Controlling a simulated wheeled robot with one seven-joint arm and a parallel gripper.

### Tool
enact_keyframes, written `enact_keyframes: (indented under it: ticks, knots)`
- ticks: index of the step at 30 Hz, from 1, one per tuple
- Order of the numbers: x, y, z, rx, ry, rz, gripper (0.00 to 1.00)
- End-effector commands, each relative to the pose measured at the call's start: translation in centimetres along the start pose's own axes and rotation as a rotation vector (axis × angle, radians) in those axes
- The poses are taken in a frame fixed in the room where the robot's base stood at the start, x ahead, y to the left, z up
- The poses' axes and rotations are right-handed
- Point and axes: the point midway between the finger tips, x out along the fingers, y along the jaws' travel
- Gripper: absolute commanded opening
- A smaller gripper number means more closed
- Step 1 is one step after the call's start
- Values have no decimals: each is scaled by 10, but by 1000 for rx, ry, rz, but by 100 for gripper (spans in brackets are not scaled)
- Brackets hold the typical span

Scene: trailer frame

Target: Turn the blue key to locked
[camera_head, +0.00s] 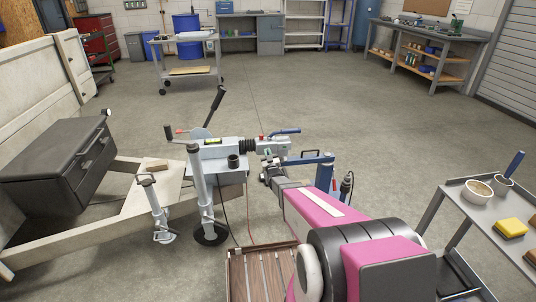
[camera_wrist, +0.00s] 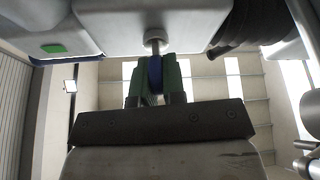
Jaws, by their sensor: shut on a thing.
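The blue key (camera_wrist: 155,72) shows in the wrist view between the green fingers of my gripper (camera_wrist: 157,78). The fingers are shut on it. The key's upper end meets a round metal lock stem (camera_wrist: 154,42) on the underside of the pale grey trailer coupling (camera_wrist: 140,22). In the head view, my gripper (camera_head: 272,166) is at the coupling (camera_head: 272,144), below and beside it, at the end of my pink arm. The key is hidden there. The lock's markings are not visible, so I cannot tell the key's turn position.
The trailer frame (camera_head: 125,190) with a dark box (camera_head: 60,165) lies at the left. A jockey wheel (camera_head: 210,232) stands near the coupling. A blue stand (camera_head: 325,172) is close on the right. A grey cart (camera_head: 455,200) holds bowls and sponges.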

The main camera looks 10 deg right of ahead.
Motion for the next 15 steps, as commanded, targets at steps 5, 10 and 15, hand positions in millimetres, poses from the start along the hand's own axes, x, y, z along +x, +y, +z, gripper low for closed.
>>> enact_keyframes:
  ticks: [5,10,15]
  knots:
    - [-1,-1,0,-150,-1,-62,0]
    - [-1,-2,0,-300,-1,-124,0]
    - [-1,-4,1,-449,-2,-187,0]
